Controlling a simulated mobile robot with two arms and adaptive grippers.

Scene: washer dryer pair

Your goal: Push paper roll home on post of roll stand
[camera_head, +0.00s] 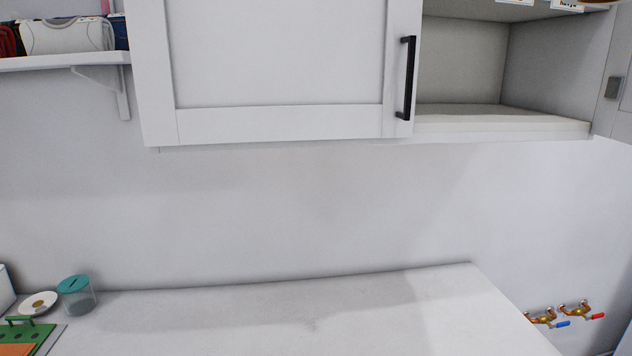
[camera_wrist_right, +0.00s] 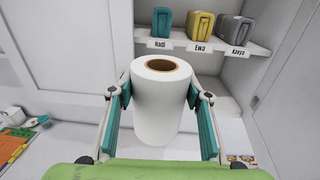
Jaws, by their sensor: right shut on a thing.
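The white paper roll (camera_wrist_right: 160,110) with a brown core stands roughly upright in the right wrist view. My right gripper (camera_wrist_right: 158,94) is shut on it, with a teal finger at each side. The roll's lower end and anything under it are hidden, so I cannot tell whether it touches anything. I see neither the roll stand nor its post in either view. The head view shows neither of my grippers.
A white counter (camera_head: 290,318) is mostly clear. A teal-lidded jar (camera_head: 76,296) stands at its left. A wall cabinet (camera_head: 280,60) with a black handle hangs above. Labelled containers (camera_wrist_right: 200,30) stand on a shelf behind the roll. Taps (camera_head: 562,314) are at right.

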